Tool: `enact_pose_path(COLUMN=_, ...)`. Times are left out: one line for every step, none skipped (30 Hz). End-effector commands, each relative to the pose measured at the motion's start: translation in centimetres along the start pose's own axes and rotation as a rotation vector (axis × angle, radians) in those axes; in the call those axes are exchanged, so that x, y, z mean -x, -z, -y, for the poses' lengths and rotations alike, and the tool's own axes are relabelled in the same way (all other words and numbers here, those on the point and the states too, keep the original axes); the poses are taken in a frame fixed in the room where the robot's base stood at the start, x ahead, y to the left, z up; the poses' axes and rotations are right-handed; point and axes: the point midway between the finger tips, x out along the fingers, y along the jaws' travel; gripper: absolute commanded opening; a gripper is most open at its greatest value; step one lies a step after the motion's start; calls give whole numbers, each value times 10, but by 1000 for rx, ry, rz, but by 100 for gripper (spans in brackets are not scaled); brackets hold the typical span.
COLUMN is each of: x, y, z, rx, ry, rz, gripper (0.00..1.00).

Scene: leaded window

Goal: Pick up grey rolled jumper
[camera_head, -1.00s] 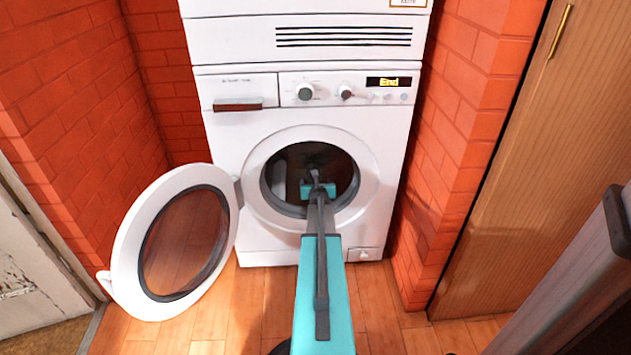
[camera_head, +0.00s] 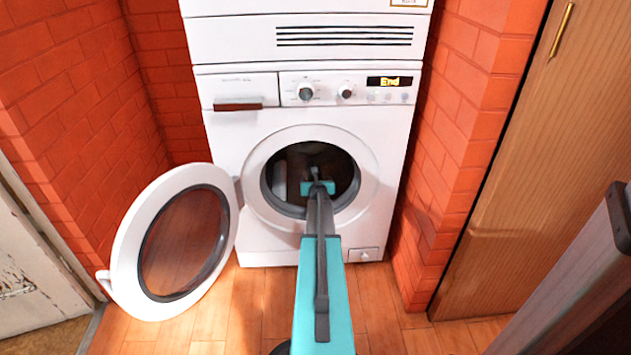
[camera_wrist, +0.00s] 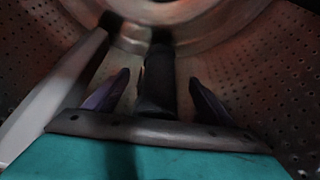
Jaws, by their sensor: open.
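My gripper (camera_head: 316,176) reaches into the round drum opening of the white washing machine (camera_head: 230,190). In the wrist view my gripper (camera_wrist: 158,77) is open, its two dark purplish fingers standing apart. A dark, upright-looking roll (camera_wrist: 157,92), apparently the grey rolled jumper, shows between the fingers, with gaps on both sides. Its lower end is hidden behind the gripper's dark front edge. Its colour is hard to judge in the dim drum. I cannot make the jumper out in the head view.
The perforated drum wall (camera_wrist: 280,75) surrounds my gripper. A pale drum paddle (camera_wrist: 50,100) lies close on the left. The round door (camera_head: 128,240) hangs open to the left. Brick walls (camera_head: 455,140) flank the machine. Wooden floor (camera_head: 250,310) is clear in front.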

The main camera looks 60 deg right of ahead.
Motion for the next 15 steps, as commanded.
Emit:
enact_pose_path(x=-2, y=0, z=0, rx=0, ry=0, rz=0, gripper=76)
enact_pose_path(x=-3, y=0, z=0, rx=0, ry=0, rz=0, gripper=76)
enact_pose_path(x=-5, y=1, z=0, rx=0, ry=0, rz=0, gripper=76)
enact_pose_path(x=-7, y=1, z=0, rx=0, ry=0, rz=0, gripper=76)
enact_pose_path(x=-9, y=1, z=0, rx=0, ry=0, rz=0, gripper=76)
enact_pose_path(x=-12, y=1, z=0, rx=0, ry=0, rz=0, gripper=76)
enact_pose_path(x=-15, y=2, z=0, rx=0, ry=0, rz=0, gripper=76)
enact_pose_path(x=-18, y=2, z=0, rx=0, ry=0, rz=0, gripper=76)
enact_pose_path(x=-22, y=2, z=0, rx=1, ry=0, rz=0, gripper=76)
enact_pose_path(x=-25, y=2, z=-1, rx=0, ry=0, rz=0, gripper=76)
enact_pose_path(x=-28, y=2, z=-1, rx=0, ry=1, rz=0, gripper=76)
enact_pose_path(x=-32, y=3, z=-1, rx=1, ry=1, rz=0, gripper=76)
enact_pose_path(x=-34, y=3, z=-1, rx=0, ry=1, rz=0, gripper=76)
enact_pose_path(x=-37, y=3, z=-1, rx=0, ry=1, rz=0, gripper=76)
enact_pose_path(x=-40, y=2, z=-1, rx=0, ry=1, rz=0, gripper=76)
